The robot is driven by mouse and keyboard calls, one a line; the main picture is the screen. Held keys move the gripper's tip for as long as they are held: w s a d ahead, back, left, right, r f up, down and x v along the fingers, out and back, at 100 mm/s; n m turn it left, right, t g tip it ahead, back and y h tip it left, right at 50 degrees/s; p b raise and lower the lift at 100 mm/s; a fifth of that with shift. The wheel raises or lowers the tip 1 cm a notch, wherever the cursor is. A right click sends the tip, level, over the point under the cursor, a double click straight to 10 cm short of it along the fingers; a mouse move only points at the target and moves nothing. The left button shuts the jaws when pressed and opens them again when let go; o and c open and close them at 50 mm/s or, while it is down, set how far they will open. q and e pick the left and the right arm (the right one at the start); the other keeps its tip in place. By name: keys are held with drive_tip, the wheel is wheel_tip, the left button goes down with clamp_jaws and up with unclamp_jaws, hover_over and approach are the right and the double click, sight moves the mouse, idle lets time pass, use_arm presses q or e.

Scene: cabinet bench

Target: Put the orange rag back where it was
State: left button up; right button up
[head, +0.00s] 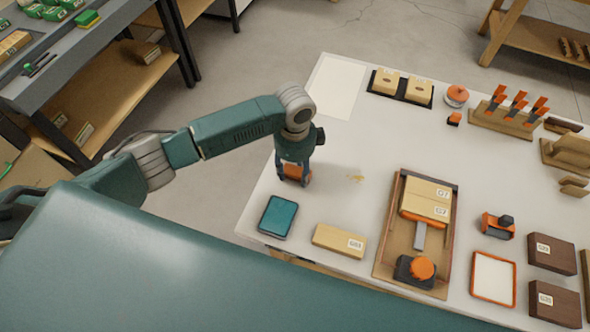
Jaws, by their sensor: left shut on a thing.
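My left gripper (293,176) points down at the left side of the white bench top (340,220). It is shut on the orange rag (297,174), which shows between and below the fingers. Most of the rag is hidden by the gripper. I cannot tell whether the rag touches the bench top. My right gripper is not in view.
A teal tray (278,216) and a wooden block (340,240) lie in front of the gripper. A wooden fixture (396,237) with orange parts stands to the right. A pale sheet (338,84) lies behind. The bench's middle is mostly clear.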

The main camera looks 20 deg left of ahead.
sight(295, 174)
use_arm(q)
drive_tip(key=shift+f, duration=0.1)
drive_tip(key=o, duration=1)
wheel_tip(295, 174, up, 12)
drive_tip(key=shift+r+b, duration=0.15)
drive_tip(key=shift+b, duration=0.55)
